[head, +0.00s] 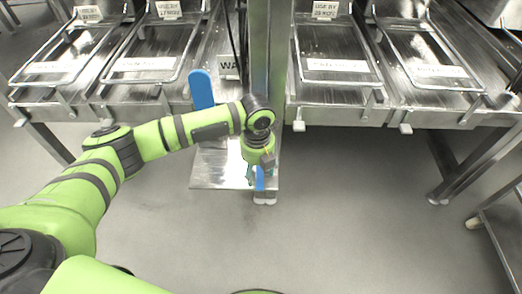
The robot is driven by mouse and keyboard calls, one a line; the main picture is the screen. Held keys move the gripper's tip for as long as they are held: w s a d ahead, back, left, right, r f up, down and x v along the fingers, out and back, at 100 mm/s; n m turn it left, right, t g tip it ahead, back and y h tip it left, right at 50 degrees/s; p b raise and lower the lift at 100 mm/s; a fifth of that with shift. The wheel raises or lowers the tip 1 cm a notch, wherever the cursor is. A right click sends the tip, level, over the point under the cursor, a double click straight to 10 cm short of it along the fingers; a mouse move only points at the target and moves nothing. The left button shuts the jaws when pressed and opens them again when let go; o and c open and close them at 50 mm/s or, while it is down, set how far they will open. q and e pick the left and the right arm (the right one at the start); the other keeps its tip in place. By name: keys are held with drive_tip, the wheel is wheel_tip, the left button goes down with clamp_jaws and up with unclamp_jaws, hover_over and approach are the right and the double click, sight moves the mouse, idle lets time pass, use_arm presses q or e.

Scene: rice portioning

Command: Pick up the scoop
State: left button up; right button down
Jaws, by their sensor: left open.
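A blue paddle-like handle (202,90) stands upright, slightly tilted, behind my left forearm, at the left of the metal post; its lower part is hidden by the arm. A second narrow blue piece (260,180) shows just below my left gripper, in front of a small metal shelf. I cannot tell which blue piece belongs to the scoop, and no scoop bowl is clearly visible. My left gripper (259,172) points down over the shelf and is open, close to the narrow blue piece; contact cannot be made out. My right gripper is not in view.
The small metal shelf (215,170) sits low at the post (268,60). Steel counters with glass-lidded bins stand left (150,65) and right (335,65). A metal cart edge (500,225) is at the lower right. The grey floor in front is clear.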

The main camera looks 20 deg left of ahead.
use_arm(q)
drive_tip(key=shift+f, duration=0.45)
drive_tip(key=shift+c, duration=0.4)
clamp_jaws()
drive_tip(key=shift+r, duration=0.15)
